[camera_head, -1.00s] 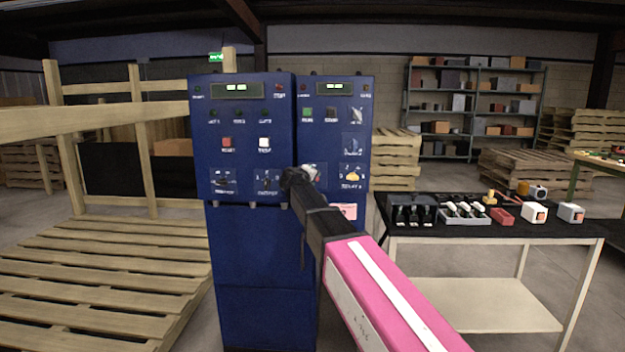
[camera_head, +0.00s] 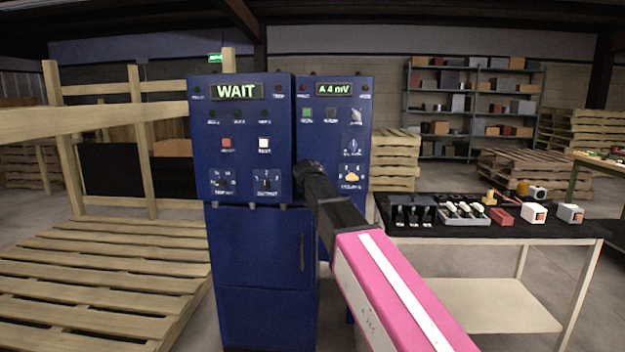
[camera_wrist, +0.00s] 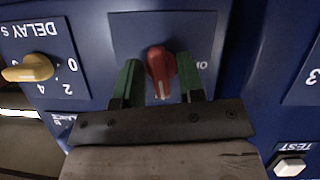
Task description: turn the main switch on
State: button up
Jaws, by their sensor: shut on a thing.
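The main switch is a red rotary knob (camera_wrist: 161,62) with a white pointer line, on a dark blue plate in the wrist view. Its pointer faces down in that picture. An upside-down ON label stands to the right of the pointer, partly beside a finger. My gripper (camera_wrist: 160,78) has its two green fingers on either side of the knob and is shut on it. In the head view my gripper (camera_head: 306,172) reaches the lower left of the right-hand blue cabinet (camera_head: 333,135) and hides the switch. The displays read WAIT (camera_head: 236,91) and A 4 mV (camera_head: 334,89).
A yellow delay knob (camera_head: 352,176) sits close to the right of my gripper. The left blue cabinet (camera_head: 207,155) carries several buttons and switches. A black-topped table (camera_head: 470,230) with small devices stands right; a wooden pallet (camera_head: 100,280) lies left.

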jog(key=shift+m+y, duration=0.5)
jog(key=shift+m, duration=0.1)
jog(key=o, duration=0.6)
jog(key=shift+c, duration=0.2)
jog(key=v, duration=1)
jog(key=shift+s+r, duration=0.2)
jog(key=shift+s, duration=0.15)
jog(key=shift+f, duration=0.1)
